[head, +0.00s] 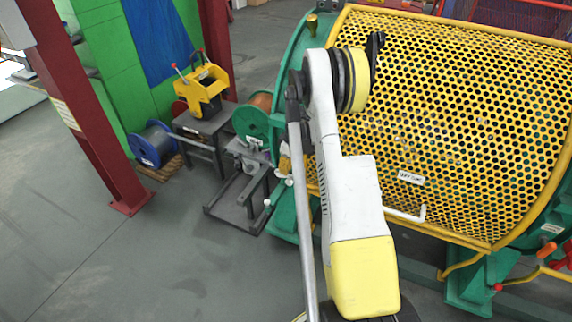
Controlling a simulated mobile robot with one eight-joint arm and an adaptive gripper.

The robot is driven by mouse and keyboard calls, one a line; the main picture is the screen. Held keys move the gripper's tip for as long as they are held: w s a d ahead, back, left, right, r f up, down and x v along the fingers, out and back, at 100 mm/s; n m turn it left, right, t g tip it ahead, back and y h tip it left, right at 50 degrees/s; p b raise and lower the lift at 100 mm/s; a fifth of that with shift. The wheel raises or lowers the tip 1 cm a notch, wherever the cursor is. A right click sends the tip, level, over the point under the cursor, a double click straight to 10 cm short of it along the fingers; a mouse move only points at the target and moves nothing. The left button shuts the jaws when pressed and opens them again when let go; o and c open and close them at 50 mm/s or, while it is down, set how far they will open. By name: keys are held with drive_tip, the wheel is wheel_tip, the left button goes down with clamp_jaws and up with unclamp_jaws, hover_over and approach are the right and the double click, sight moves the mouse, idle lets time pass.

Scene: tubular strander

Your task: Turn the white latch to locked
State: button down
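A white bent bar (407,214), which looks like the latch, shows at the lower edge of the yellow perforated guard (470,120). Its left end is close to my arm's outline, and it runs right to a short upturned tip. I cannot tell from this view whether it is locked. My white and yellow arm rises in front of the guard, left of the latch. A black piece at the arm's upper end, up and left of the latch, may belong to my gripper. The fingers cannot be made out, and no held object shows.
A small label (411,178) sits on the guard above the latch. Green machine frame and yellow rails stand below right. Left are a grey stand (243,200), a blue spool (155,145) and a dark red post (90,125). The grey floor at lower left is clear.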

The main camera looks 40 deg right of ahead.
sight(290, 178)
drive_tip(key=shift+s+d+f+b, duration=0.1)
drive_tip(key=shift+s+f+b, duration=0.05)
drive_tip(key=shift+f, duration=0.4)
drive_tip(key=shift+s+f+b, duration=0.15)
drive_tip(key=shift+f, duration=0.35)
drive_tip(key=shift+s+d+f+b, duration=0.15)
drive_tip(key=shift+s+f+b, duration=0.15)
drive_tip(key=shift+f+b, duration=0.2)
drive_tip(key=shift+s+d+f+b, duration=0.1)
drive_tip(key=shift+s+f+b, duration=0.2)
drive_tip(key=shift+f, duration=0.2)
drive_tip(key=shift+r, duration=0.15)
drive_tip(key=shift+w+r, duration=0.1)
